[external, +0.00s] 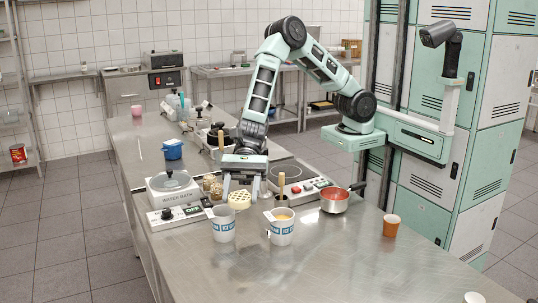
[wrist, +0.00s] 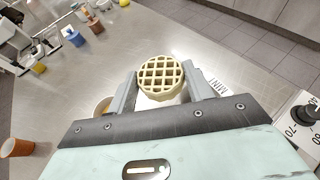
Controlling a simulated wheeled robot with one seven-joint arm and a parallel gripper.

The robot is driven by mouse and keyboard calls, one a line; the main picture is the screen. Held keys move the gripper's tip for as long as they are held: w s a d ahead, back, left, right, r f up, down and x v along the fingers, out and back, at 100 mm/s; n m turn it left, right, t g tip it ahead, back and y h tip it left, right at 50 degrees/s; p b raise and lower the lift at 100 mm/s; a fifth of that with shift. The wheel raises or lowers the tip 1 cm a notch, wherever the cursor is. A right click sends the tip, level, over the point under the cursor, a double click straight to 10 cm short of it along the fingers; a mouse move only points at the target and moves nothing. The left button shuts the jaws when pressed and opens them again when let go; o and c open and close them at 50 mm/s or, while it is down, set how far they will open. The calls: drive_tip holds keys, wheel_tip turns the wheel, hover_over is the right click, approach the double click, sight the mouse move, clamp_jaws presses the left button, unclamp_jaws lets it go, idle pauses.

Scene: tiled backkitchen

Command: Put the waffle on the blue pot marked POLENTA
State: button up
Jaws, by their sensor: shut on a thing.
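The waffle (external: 239,199) is round, pale yellow and gridded. My gripper (external: 242,191) is shut on it and holds it above the front of the counter, over the area of two light jugs. In the wrist view the waffle (wrist: 161,75) sits between both fingers of the gripper (wrist: 160,84). A small blue pot (external: 172,149) stands farther back on the counter, left of my gripper and apart from it. Any lettering on this pot is too small to read. A small blue vessel (wrist: 76,38) shows at upper left in the wrist view; I cannot tell if it is the same pot.
Two labelled jugs (external: 222,226) (external: 281,229) stand below the gripper; the right one holds something yellow. A water bath (external: 172,188) is left, a red-filled saucepan (external: 334,203) and an orange cup (external: 391,226) right. The front counter (external: 330,265) is mostly clear.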

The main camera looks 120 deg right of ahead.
drive_tip(key=w+d+r+m+t+h, duration=0.1)
drive_tip(key=w+d, duration=0.1)
drive_tip(key=d, duration=0.8)
drive_tip(key=w+d+r+m+t+h+p, duration=0.1)
drive_tip(key=w+d+m, duration=0.1)
drive_tip(key=d, duration=0.8)
drive_tip(key=w+d+r+m+t+h, duration=0.1)
drive_tip(key=w+d+t, duration=0.1)
drive_tip(key=d, duration=0.8)
drive_tip(key=shift+w+d+r+m+h+p, duration=0.15)
drive_tip(key=shift+w+p, duration=0.05)
drive_tip(key=shift+w, duration=0.15)
drive_tip(key=shift+w+d+r+m+h+p, duration=0.1)
drive_tip(key=shift+w+m+h+p, duration=0.05)
drive_tip(key=shift+w, duration=0.2)
drive_tip(key=s+d+r+m+t+h, duration=0.1)
drive_tip(key=d+m+h, duration=0.1)
drive_tip(key=d, duration=1.1)
drive_tip(key=m+t+h+p, duration=0.1)
drive_tip(key=m+h+p, duration=0.1)
drive_tip(key=m+h, duration=0.1)
hover_over(176, 141)
drive_tip(key=f, duration=0.2)
drive_tip(key=f+p, duration=0.1)
drive_tip(key=f, duration=0.5)
drive_tip(key=shift+d+f, duration=0.2)
drive_tip(key=shift+d, duration=0.05)
drive_tip(key=shift+f, duration=0.2)
drive_tip(key=o, duration=1)
